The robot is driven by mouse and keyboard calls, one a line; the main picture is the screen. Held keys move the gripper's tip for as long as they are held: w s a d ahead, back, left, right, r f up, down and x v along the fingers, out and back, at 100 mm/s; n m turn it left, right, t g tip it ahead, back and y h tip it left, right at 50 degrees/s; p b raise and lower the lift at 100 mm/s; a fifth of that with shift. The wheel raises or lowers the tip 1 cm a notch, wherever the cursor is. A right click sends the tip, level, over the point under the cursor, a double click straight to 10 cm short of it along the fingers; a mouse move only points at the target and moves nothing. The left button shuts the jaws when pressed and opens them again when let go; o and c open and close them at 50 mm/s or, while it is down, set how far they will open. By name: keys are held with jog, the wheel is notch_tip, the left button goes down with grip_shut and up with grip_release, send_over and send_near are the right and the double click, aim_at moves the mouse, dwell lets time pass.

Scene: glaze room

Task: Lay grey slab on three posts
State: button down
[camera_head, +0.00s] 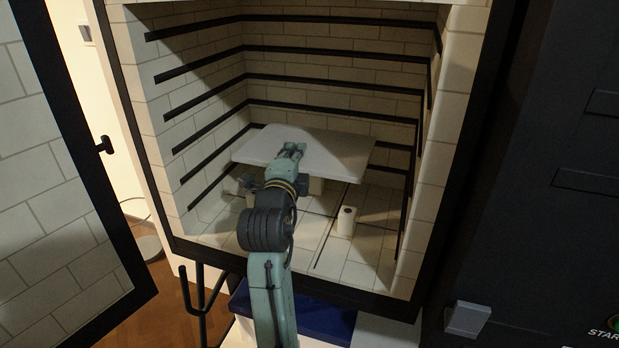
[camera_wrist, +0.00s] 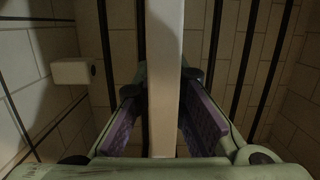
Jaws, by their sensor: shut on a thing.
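The grey slab (camera_head: 325,145) is inside the kiln, lying roughly flat, with its near edge toward me. My gripper (camera_head: 290,152) is shut on the slab's near edge. In the wrist view the slab (camera_wrist: 164,60) shows edge-on between the purple-padded fingers of my gripper (camera_wrist: 162,105). One pale post (camera_head: 346,221) stands upright on the kiln floor, its top showing below the slab's near right part. A post (camera_wrist: 75,71) also shows left of the slab in the wrist view. I cannot tell whether the slab touches any post.
The brick kiln has dark rods (camera_head: 335,83) along its back and side walls, close around the slab. The open kiln door (camera_head: 60,200) stands at the left. A dark panel (camera_head: 555,150) is at the right. Tiled floor (camera_head: 378,235) is bare at the right front.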

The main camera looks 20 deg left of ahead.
notch_tip(320, 180, down, 9)
jog(key=shift+f+p, duration=0.2)
jog(key=shift+p, duration=0.5)
jog(key=c, duration=1.7)
grip_release()
jog(key=shift+f, duration=0.15)
jog(key=shift+o, duration=0.2)
